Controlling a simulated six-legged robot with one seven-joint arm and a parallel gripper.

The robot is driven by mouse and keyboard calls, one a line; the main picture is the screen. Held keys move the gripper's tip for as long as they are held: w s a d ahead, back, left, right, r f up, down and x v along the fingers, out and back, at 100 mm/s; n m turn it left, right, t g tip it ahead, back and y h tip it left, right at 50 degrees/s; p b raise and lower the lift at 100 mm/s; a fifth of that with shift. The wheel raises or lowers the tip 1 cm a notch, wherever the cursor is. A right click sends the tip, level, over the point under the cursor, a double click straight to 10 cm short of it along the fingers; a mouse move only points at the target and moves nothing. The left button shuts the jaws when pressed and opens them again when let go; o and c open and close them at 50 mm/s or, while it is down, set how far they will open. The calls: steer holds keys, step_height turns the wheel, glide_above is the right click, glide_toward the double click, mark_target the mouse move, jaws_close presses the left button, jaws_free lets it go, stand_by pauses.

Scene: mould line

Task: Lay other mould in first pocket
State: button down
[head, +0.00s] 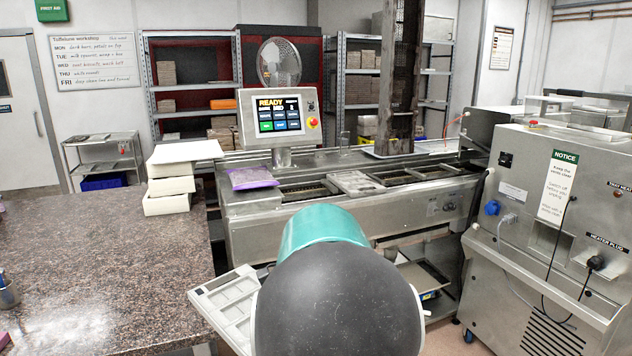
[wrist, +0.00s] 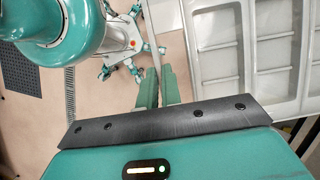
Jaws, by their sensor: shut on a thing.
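A pale grey mould (head: 222,306) with several rectangular cavities is held beside the dark stone worktop, tilted in the head view. In the wrist view the mould (wrist: 243,55) fills the upper right. My gripper (wrist: 165,84) is shut on the mould's near left edge; in the head view my arm hides it. The steel line has a row of pockets in its top. The left pocket (head: 304,190) looks dark and open. A pale tray-like piece (head: 355,182) sits at the pocket to its right. Further right, another pocket (head: 400,176) looks open.
A purple packet (head: 250,178) lies on the line's left end, near the screen (head: 273,117) reading READY. White blocks (head: 172,185) are stacked on the worktop (head: 100,250). A steel cabinet (head: 535,215) with plugs and cables stands right. A post (head: 398,75) rises behind the line.

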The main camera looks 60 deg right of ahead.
steer(key=w+a+f+n+g+h, duration=0.2)
steer(key=w+a+f+n, duration=0.8)
steer(key=w+a, duration=0.3)
steer(key=w+a+f+n+g+h, duration=0.2)
steer(key=w+a+f+n+g, duration=0.1)
steer(key=w+a+f+n, duration=0.7)
steer(key=w+a+f, duration=0.2)
steer(key=w+a, duration=0.2)
steer(key=shift+a, duration=0.4)
